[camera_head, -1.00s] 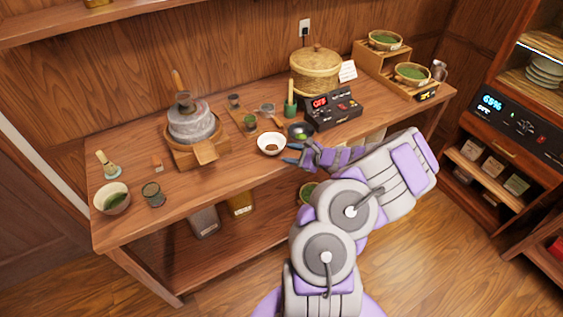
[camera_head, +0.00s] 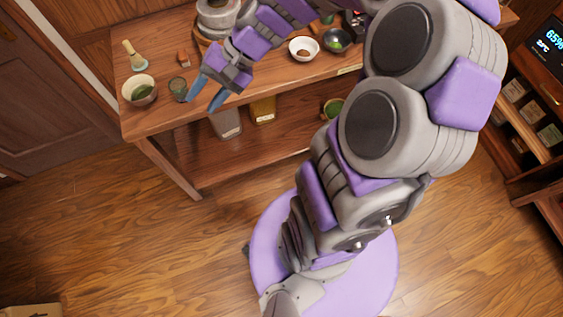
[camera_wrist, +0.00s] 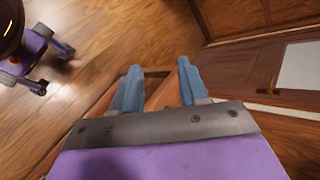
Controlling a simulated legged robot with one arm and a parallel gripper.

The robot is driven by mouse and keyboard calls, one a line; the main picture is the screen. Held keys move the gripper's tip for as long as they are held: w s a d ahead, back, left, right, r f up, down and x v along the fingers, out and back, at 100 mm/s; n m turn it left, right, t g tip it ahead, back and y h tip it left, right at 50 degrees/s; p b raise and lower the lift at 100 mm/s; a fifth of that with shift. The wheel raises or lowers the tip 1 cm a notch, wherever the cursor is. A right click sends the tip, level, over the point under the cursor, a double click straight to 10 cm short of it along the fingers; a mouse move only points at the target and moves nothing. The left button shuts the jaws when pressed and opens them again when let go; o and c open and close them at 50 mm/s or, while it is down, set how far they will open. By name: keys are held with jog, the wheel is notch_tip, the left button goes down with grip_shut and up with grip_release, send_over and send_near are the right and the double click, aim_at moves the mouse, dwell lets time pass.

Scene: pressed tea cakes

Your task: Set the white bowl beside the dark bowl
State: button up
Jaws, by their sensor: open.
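The white bowl (camera_head: 303,54) stands upright on the table with something brown in it. The dark bowl (camera_head: 348,42) stands just to its right and holds something green. The two bowls are side by side, almost touching; I cannot tell if their rims meet. My gripper (camera_head: 203,100) is open and empty, at the table's front edge, well to the left of both bowls. In the wrist view my gripper's blue fingers (camera_wrist: 159,82) are apart with nothing between them, and neither bowl shows there.
A cream bowl (camera_head: 137,99), a small glass (camera_head: 178,84) and a whisk (camera_head: 132,57) stand on the table's left end, close to my gripper. A stone mill (camera_head: 216,18) is partly behind my arm.

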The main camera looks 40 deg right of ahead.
jog(key=s+d+n+g+h, duration=0.3)
jog(key=s+n+h, duration=0.4)
jog(key=s, duration=1.6)
jog(key=d+h, duration=0.1)
jog(key=h, duration=0.1)
jog(key=shift+d+h, duration=0.15)
jog(key=shift+h, duration=0.15)
